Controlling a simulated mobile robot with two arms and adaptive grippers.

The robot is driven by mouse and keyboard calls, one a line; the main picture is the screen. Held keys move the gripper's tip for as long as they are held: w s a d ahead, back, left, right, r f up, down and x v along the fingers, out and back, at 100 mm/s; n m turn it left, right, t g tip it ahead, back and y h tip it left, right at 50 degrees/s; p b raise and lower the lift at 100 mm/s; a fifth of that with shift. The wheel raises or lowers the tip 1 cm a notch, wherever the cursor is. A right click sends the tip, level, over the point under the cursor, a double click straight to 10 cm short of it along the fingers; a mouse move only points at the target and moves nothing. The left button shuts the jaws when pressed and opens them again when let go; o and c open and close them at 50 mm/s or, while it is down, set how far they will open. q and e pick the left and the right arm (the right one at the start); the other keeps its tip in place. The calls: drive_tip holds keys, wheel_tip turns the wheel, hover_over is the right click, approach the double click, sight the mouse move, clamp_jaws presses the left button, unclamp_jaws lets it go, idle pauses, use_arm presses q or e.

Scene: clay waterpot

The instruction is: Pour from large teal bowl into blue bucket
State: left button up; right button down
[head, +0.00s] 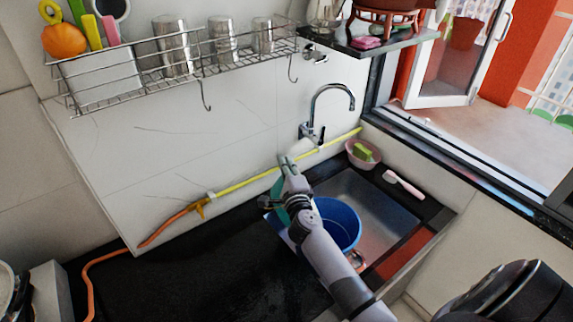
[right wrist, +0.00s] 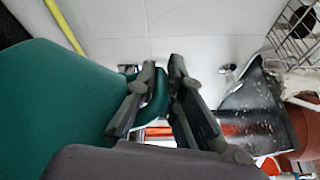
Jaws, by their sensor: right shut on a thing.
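The blue bucket (head: 343,224) stands in the sink, its opening facing up and partly hidden by my right arm. My right gripper (head: 287,168) is above the counter, just left of and above the bucket in the head view. In the head view only a narrow teal strip shows, so the bowl looks steeply tilted. My left gripper is not in view.
A faucet (head: 328,105) is on the wall behind the sink (head: 378,210). A yellow-orange hose (head: 240,185) runs along the wall. A pink bowl with a sponge (head: 362,153) and a brush (head: 403,184) lie on the sink ledge. A wire rack (head: 130,75) hangs above.

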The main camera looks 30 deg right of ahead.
drive_tip(key=shift+s+d+r+m, duration=0.15)
drive_tip(key=shift+d+r+m, duration=0.1)
drive_tip(key=shift+d, duration=0.2)
drive_tip(key=shift+s+d+r+m, duration=0.15)
drive_tip(key=shift+d+r, duration=0.05)
drive_tip(key=shift+d, duration=0.35)
idle(0.3)
drive_tip(key=shift+s+d+r+m, duration=0.25)
drive_tip(key=shift+d+m, duration=0.05)
drive_tip(key=shift+d, duration=0.4)
drive_tip(key=shift+s+d+r+m, duration=0.25)
drive_tip(key=shift+d+m, duration=0.05)
drive_tip(key=shift+d, duration=0.35)
drive_tip(key=shift+s+d+r+m, duration=0.15)
drive_tip(key=shift+d+m, duration=0.1)
drive_tip(key=shift+d, duration=0.25)
drive_tip(key=shift+s+d+r+m, duration=0.1)
drive_tip(key=shift+s+d+m, duration=0.1)
drive_tip(key=shift+d, duration=0.25)
drive_tip(key=shift+s+d+r+m, duration=0.15)
drive_tip(key=shift+d+m, duration=0.1)
drive_tip(key=shift+d, duration=0.35)
idle(0.3)
